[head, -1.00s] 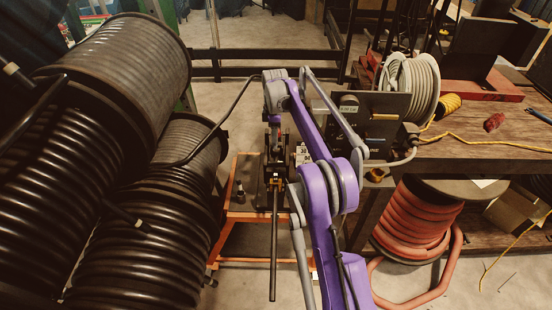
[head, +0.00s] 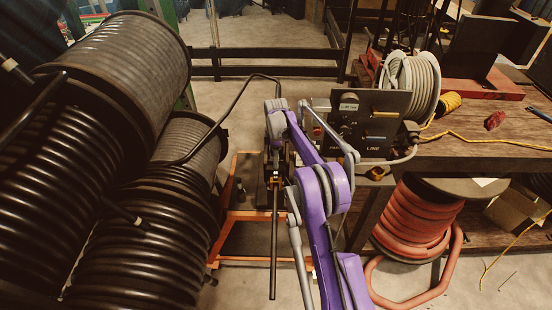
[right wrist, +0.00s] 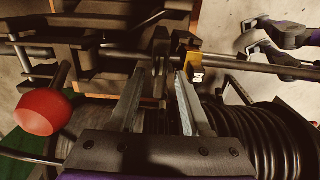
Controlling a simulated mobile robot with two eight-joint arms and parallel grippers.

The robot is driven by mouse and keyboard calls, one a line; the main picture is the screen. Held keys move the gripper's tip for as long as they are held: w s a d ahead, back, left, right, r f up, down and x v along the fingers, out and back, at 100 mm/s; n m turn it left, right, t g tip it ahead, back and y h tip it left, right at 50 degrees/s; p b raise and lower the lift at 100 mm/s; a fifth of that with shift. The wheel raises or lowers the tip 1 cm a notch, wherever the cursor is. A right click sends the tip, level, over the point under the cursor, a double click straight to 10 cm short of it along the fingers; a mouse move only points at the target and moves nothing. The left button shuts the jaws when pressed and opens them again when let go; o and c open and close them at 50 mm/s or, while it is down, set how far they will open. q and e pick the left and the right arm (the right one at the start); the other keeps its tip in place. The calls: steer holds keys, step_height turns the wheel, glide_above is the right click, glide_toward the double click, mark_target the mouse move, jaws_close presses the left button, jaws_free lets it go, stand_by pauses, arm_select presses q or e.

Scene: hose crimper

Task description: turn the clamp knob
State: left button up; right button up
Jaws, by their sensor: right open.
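The hose crimper (head: 276,182), a dark machine with a long bar pointing toward me, stands on an orange-framed cart (head: 238,216). My right arm reaches over it, and its wrist hides part of the machine. In the right wrist view a round red knob (right wrist: 44,110) sits on a dark stem at the left. I cannot tell whether it is the clamp knob. My right gripper (right wrist: 156,78) is open, its two fingers apart, with dark crimper parts beyond the tips. The red knob is left of the fingers and clear of them.
Large black hose reels (head: 120,80) crowd the left. A control panel box (head: 370,120) stands close right of my arm, by a workbench (head: 480,155). A red hose coil (head: 415,225) lies below the bench. Floor beyond the cart is open.

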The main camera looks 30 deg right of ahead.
jaws_close()
